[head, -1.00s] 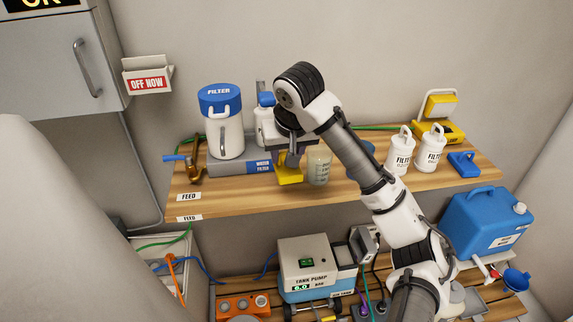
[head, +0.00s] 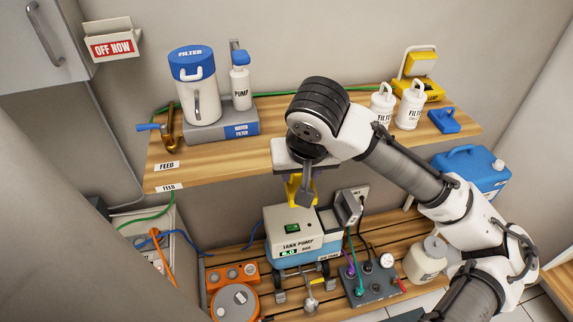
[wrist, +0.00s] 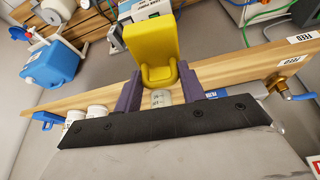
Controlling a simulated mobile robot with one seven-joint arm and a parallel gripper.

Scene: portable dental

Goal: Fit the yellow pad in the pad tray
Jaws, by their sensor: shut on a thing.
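The yellow pad (head: 293,188) is in my gripper (head: 304,194), in front of the upper shelf's front edge and above the tank pump. In the wrist view the yellow pad (wrist: 152,45) is an upright L-shaped piece between the two purple-grey fingers of my gripper (wrist: 160,85), which are shut on it. In the head view my gripper partly covers the pad. I cannot pick out the pad tray with certainty in either current view.
The tank pump (head: 295,230) stands on the slatted lower shelf, with a grey box (head: 350,206) and a cabled panel (head: 372,285) to its right. An orange unit (head: 233,276) is to its left. The upper shelf (head: 270,126) holds filter canisters (head: 193,85) and a yellow stand (head: 420,88).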

